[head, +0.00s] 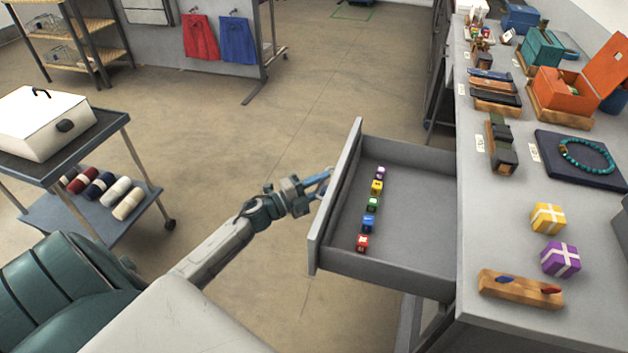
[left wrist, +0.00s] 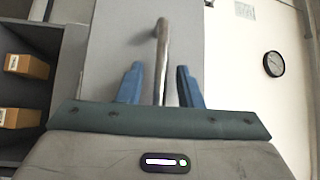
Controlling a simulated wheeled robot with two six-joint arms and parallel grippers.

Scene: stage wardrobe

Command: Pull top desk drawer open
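The top desk drawer (head: 405,265) stands pulled far out from the grey desk, its front panel (head: 335,205) facing my left arm. Several small coloured blocks lie in a row inside it, near the front. My left gripper (head: 325,183) is at the outer face of the front panel. In the left wrist view, the metal handle bar (left wrist: 162,50) runs between the two blue fingers of the gripper (left wrist: 160,87), with a visible gap on each side. The fingers are open around the bar. The handle is mostly hidden in the head view. My right gripper is not in view.
The desk top (head: 500,215) holds gift boxes, a wooden holder (head: 520,288), a necklace on a dark pad (head: 580,175) and open boxes. A cart (head: 75,150) with a white case (head: 42,122) stands at left. The floor between cart and drawer is clear.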

